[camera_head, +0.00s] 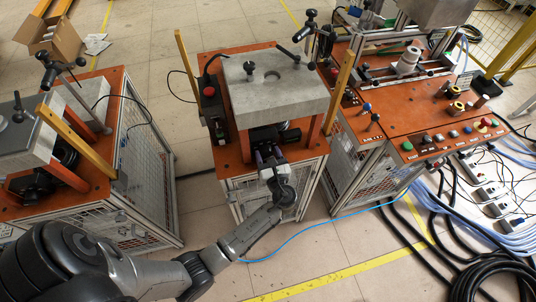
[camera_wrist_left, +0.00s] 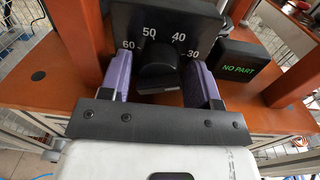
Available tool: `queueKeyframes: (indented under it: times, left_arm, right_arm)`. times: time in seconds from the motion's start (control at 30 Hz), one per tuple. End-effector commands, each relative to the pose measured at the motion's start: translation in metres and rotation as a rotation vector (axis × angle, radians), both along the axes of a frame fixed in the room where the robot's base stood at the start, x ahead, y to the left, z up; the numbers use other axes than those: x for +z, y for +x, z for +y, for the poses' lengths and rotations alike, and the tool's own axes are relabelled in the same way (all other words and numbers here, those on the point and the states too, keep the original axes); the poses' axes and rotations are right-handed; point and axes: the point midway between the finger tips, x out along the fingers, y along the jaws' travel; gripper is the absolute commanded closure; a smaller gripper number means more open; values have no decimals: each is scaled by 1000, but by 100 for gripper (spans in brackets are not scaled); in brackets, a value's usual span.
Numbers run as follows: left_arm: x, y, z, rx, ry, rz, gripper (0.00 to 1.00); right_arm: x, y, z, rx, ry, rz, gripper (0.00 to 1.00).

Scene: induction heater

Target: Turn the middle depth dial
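The middle depth dial (camera_wrist_left: 158,60) is a black knob on a dark plate (camera_wrist_left: 180,22) marked 60, 50, 40 and 30. In the head view the dark dial unit (camera_head: 262,138) sits under the grey block of the middle station. My left gripper (camera_head: 270,154) reaches up to it from the front. In the left wrist view its two purple fingers (camera_wrist_left: 159,72) stand open on either side of the knob, with a narrow gap seen on each side. Contact cannot be made out. The knob's lower part is partly hidden. My right gripper is not in view.
A black box reading NO PART (camera_wrist_left: 236,68) sits right of the dial. Orange posts (camera_wrist_left: 88,40) flank the space, and the grey block (camera_head: 290,85) is above. A left station (camera_head: 100,90) and a right control panel (camera_head: 450,140) stand on either side.

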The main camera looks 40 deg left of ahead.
Motion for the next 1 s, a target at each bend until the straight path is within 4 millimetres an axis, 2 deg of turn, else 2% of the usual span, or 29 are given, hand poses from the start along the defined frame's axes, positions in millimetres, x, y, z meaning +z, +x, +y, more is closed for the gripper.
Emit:
queueKeyframes:
  times: [0.07,0.37,0.53,0.8,1.0]
  left_arm:
    - [0,0,0,0,0,0,51]
    - [0,0,0,-1,-1,0,80]
    - [0,0,0,-1,-30,-50,81]
    - [0,0,0,0,-160,-271,81]
    - [0,0,0,0,-192,-325,81]
  right_arm:
    - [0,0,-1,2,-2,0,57]
    - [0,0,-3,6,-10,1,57]
    - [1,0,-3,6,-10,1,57]
    - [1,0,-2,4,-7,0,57]
    - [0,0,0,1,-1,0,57]
